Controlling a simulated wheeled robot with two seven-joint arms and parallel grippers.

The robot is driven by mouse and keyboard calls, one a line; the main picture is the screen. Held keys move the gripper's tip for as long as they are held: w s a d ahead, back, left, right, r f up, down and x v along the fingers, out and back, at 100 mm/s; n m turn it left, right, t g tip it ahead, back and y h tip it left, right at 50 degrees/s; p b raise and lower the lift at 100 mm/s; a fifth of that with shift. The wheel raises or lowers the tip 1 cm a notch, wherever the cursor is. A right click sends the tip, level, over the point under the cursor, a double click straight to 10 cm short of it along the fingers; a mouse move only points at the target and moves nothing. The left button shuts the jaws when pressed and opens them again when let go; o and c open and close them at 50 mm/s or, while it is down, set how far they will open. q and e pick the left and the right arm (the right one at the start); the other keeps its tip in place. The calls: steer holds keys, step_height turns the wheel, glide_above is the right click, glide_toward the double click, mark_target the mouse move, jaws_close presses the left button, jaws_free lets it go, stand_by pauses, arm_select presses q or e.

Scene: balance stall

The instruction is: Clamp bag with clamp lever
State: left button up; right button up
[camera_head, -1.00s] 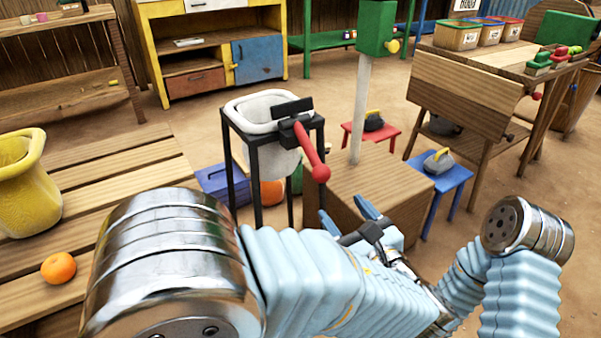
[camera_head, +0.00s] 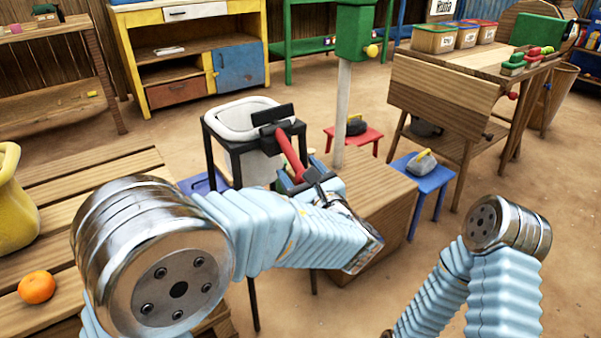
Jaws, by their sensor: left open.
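The white bag (camera_head: 243,120) hangs open in a black stand, its rim folded over the top frame. The clamp lever (camera_head: 289,152) has a black clamp head (camera_head: 272,115) at the bag's front right rim and a red handle slanting down toward me. My left gripper (camera_head: 298,178) is open at the lower end of the red handle, with its blue fingers around or beside it. I cannot tell whether they touch it. My left arm hides the lower stand and the handle's tip. My right arm is at the lower right; its gripper is out of view.
A wooden box (camera_head: 385,185) with a post and green head (camera_head: 356,32) stands just right of the gripper. A blue stool (camera_head: 422,176) and a red stool (camera_head: 352,140) are beyond it. A slatted bench (camera_head: 90,195) with an orange (camera_head: 37,287) is at left.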

arm_select(q)
jaws_close()
stand_by(0.3)
arm_select(e)
steer(key=shift+r, duration=0.1)
